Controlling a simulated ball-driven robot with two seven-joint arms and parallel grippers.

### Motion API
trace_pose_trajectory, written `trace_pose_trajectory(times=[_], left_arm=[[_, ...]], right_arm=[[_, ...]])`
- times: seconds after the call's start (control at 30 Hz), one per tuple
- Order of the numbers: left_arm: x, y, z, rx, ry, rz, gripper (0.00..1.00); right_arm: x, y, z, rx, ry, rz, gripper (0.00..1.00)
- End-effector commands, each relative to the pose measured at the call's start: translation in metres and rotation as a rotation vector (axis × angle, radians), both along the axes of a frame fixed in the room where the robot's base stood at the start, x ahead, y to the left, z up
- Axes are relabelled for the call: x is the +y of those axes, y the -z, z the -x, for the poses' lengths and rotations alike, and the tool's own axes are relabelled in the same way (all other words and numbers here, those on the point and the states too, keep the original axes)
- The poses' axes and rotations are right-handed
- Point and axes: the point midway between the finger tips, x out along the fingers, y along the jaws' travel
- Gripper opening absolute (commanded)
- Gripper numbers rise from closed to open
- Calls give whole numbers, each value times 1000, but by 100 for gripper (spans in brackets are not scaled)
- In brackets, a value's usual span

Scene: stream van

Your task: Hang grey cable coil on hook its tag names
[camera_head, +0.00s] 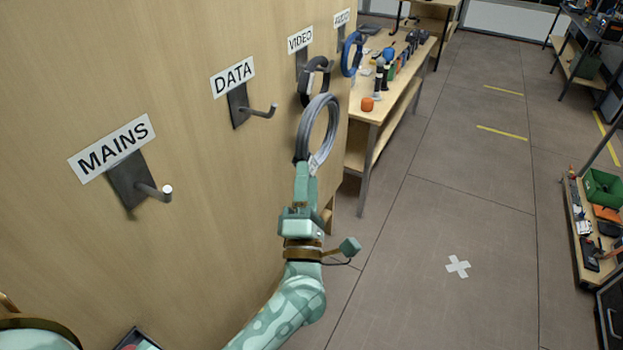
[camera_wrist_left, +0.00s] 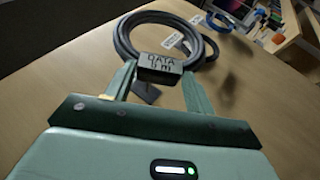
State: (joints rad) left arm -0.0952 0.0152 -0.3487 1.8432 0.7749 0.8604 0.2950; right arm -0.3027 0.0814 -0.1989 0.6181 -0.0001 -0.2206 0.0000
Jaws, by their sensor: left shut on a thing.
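The grey cable coil (camera_head: 317,128) is held up in front of the wooden panel in the head view. My left gripper (camera_head: 305,172) is shut on the lower part of the coil. In the left wrist view the coil (camera_wrist_left: 130,48) rises beyond the fingers, and its dark tag (camera_wrist_left: 160,66) reads DATA with a second line that looks like "9 m". The DATA hook (camera_head: 262,112) is bare and lies left of the coil, apart from it. The MAINS hook (camera_head: 155,191) is also bare. The VIDEO hook holds a black coil (camera_head: 307,82). My right gripper is out of view.
The wooden panel (camera_head: 180,60) fills the left side. A blue coil (camera_head: 351,53) hangs under the AUDIO label (camera_head: 342,18). A workbench (camera_head: 377,110) with tools and an orange item (camera_head: 367,104) stands behind the held coil. Open floor (camera_head: 440,220) lies to the right.

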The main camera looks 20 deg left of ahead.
Motion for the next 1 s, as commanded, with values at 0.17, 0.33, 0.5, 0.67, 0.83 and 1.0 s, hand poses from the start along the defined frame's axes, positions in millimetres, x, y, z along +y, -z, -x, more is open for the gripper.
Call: trace_pose_trajectory(times=[0.17, 0.33, 0.5, 0.67, 0.83, 1.0], left_arm=[[17, -1, -1, -3, 0, -2, 19], [33, -1, -2, -3, -1, -1, 19], [50, -2, -4, -3, 1, 0, 19], [65, -1, -5, -4, -1, -1, 19], [81, -1, -6, -3, 0, -1, 19], [97, -1, -7, -3, 0, -1, 19]], right_arm=[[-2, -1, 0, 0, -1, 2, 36], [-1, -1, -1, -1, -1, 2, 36], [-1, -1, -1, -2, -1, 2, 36], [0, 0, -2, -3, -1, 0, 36], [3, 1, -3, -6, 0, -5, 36], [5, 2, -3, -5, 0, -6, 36]])
